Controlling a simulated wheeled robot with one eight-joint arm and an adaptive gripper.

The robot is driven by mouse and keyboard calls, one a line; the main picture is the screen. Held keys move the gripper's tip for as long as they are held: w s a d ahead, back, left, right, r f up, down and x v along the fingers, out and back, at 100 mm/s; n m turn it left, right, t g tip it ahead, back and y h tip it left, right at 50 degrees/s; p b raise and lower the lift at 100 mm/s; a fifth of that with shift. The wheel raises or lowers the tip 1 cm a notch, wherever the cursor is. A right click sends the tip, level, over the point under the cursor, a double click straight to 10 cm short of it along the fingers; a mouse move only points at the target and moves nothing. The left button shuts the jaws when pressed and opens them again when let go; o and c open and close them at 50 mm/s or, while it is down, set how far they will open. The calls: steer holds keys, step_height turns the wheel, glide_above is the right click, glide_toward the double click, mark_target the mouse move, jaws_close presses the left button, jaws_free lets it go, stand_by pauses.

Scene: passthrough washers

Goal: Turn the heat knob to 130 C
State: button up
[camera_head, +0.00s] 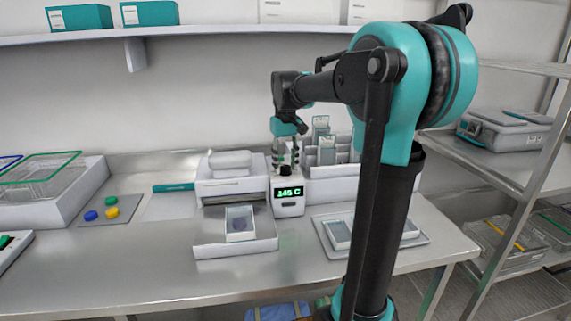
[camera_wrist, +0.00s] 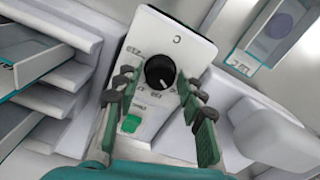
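The heat knob (camera_wrist: 160,72) is a round black dial with a white pointer mark, on the white face of a small control unit (camera_head: 289,208). Small printed marks surround it, too blurred to read. The unit's green display (camera_head: 289,192) in the head view seems to read 145 C. My gripper (camera_head: 285,158) is above the unit, pointing down. In the wrist view my gripper (camera_wrist: 158,85) is open, with one green, black-tipped finger on each side of the knob. Gaps show between the fingers and the knob, so it is not gripped. A green switch (camera_wrist: 131,123) sits below the knob.
A white machine with a front tray (camera_head: 236,246) stands left of the unit, and a slotted rack (camera_head: 332,170) stands close behind it. A flat tray (camera_head: 418,238) lies to the right.

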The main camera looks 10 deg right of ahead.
mark_target(286, 167)
steer(key=shift+o, duration=1)
steer(key=shift+r, duration=0.1)
step_height(286, 167, up, 12)
steer(key=shift+s, duration=0.1)
